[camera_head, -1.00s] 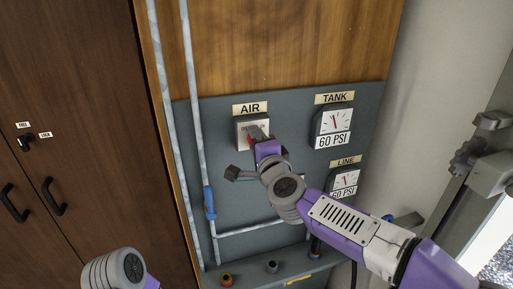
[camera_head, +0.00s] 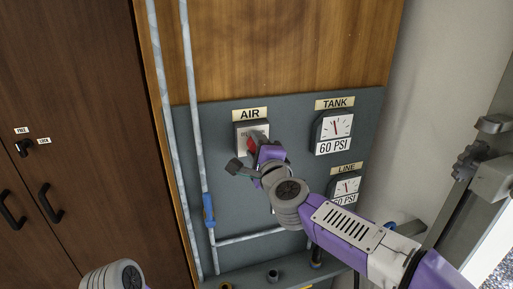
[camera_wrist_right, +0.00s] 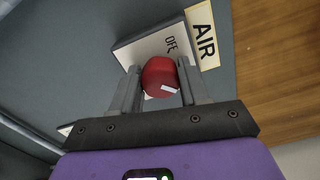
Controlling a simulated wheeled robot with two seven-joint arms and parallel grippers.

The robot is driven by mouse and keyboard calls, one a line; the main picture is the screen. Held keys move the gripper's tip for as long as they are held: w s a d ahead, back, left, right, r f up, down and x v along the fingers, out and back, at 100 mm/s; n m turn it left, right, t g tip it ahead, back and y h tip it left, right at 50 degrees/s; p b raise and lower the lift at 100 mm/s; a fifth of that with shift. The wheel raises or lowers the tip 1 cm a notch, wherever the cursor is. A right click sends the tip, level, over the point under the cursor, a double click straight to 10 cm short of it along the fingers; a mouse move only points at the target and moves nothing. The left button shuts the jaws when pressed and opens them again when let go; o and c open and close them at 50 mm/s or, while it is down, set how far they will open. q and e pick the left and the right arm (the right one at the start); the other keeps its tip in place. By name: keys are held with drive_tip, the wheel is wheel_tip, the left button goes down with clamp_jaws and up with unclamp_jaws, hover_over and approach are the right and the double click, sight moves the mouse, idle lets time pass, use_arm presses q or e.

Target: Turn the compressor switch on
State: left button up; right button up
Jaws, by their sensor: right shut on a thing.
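The compressor switch is a grey box with a pale face plate (camera_head: 245,130) under the AIR label (camera_head: 250,115) on the grey panel. Its red knob (camera_head: 253,143) shows just beyond my right gripper (camera_head: 258,147). In the right wrist view, the red knob (camera_wrist_right: 160,77) with a white mark sits between the two fingers of my right gripper (camera_wrist_right: 160,92), which is shut on it.
The TANK gauge (camera_head: 333,132) and LINE gauge (camera_head: 345,188) are right of the switch, both reading 60 PSI. A pipe with a blue valve handle (camera_head: 208,210) runs down the panel's left. A dark wooden cabinet (camera_head: 75,100) stands at left.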

drive_tip(key=o, duration=1)
drive_tip(key=v, duration=0.7)
drive_tip(key=shift+s+b, duration=0.25)
drive_tip(key=shift+b, duration=0.1)
